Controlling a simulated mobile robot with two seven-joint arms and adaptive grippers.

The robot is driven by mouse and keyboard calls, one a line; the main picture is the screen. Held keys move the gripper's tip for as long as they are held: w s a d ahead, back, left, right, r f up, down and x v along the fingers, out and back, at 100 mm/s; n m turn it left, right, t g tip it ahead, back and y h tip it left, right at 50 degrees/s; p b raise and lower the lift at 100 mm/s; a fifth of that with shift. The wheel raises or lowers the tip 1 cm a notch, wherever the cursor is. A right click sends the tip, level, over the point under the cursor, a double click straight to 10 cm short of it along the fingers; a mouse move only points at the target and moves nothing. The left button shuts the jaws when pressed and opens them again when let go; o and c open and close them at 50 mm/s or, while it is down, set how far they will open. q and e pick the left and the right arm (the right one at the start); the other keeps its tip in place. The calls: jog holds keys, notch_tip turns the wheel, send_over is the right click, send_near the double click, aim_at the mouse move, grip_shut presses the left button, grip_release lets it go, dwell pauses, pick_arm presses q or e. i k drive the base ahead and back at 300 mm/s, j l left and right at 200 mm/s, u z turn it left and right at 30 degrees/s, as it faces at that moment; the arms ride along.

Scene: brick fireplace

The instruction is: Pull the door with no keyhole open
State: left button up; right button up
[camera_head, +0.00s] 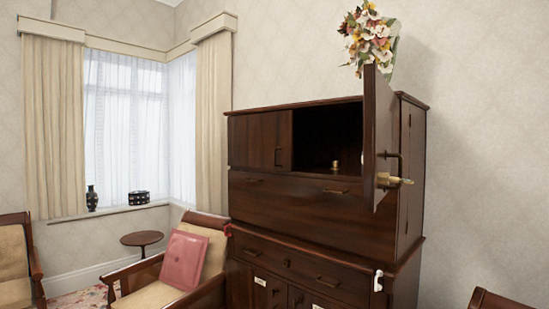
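A dark wooden cabinet (300,221) stands against the wall. Its upper left door (252,138) is shut and has a small upright handle (277,157) near its right edge; I see no keyhole on it at this size. The upper right door (376,120) stands wide open, swung out toward me. It carries a handle (400,162) and a brass lock-like fitting (393,181). The dark compartment behind it (318,135) is open, with a small brass object (335,166) inside. Neither of my grippers is in view.
The open right door juts out at the cabinet's right side. An armchair (150,296) with a pink cushion (184,260) stands close at the left front. A round side table (142,239) is by the window. Flowers (369,37) stand on top.

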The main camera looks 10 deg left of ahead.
aim_at(265, 141)
jog(key=i+j+z, duration=0.15)
jog(key=i+j, duration=0.65)
jog(key=i+j+z, duration=0.15)
jog(key=i+j, duration=0.6)
jog(key=j, duration=0.15)
